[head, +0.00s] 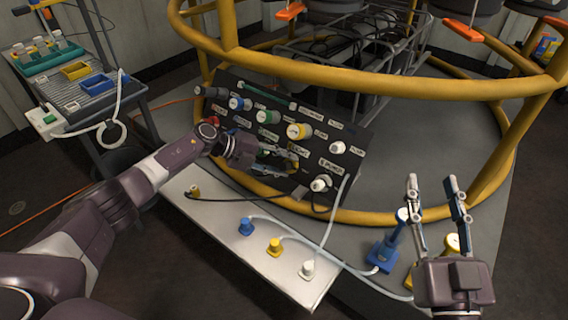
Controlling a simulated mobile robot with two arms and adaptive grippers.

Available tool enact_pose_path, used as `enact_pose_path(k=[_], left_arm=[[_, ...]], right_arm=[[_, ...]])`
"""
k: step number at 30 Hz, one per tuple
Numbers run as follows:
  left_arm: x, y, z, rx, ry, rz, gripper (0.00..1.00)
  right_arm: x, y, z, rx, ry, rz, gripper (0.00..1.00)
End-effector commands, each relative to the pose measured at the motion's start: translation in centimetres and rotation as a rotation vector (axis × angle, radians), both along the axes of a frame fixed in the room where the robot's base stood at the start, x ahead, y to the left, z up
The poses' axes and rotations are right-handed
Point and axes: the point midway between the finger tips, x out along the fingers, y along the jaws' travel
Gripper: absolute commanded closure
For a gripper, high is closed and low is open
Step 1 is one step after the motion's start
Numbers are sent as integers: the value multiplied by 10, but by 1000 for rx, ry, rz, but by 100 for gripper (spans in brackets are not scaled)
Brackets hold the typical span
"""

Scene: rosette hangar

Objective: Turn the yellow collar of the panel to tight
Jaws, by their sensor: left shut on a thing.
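The dark panel (345,129) slopes in front of the yellow rail and carries rows of coloured fittings and white labels. A yellow collar (306,132) with a pale centre shows in its upper row, between green and white fittings. My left gripper (288,159) is at the panel's lower row, just below and left of this collar. It is shut on a fitting there, which its own fingers mostly hide; I cannot tell the fitting's colour or how far it is turned. My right gripper (432,205) is open and empty, fingers upright, at the lower right.
A white ledge (215,213) before the panel holds blue (246,227), yellow (274,247) and white (307,269) plugs. A white plug (320,184) with a cable sits low on the panel. The yellow rail (360,80) curves above it. A cart (92,93) stands left.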

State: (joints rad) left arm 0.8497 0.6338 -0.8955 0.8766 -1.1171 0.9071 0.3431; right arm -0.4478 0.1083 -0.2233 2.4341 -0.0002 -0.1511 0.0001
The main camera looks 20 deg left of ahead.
Motion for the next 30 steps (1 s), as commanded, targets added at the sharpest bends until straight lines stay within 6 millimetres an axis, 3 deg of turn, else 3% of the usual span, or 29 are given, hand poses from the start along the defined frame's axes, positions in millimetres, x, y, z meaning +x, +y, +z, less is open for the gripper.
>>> enact_pose_path(k=[1,2,6,17,30], left_arm=[[-1,0,-1,3,0,-3,89],[-1,0,-1,3,0,-3,62],[-1,0,-1,2,0,-2,47],[-3,5,3,0,0,0,47],[-40,66,48,4,0,-1,47]], right_arm=[[0,0,0,0,0,0,60],[0,0,0,0,0,0,60],[0,0,0,0,-1,0,60],[0,1,0,1,-1,1,60],[0,0,0,0,-1,1,60]])
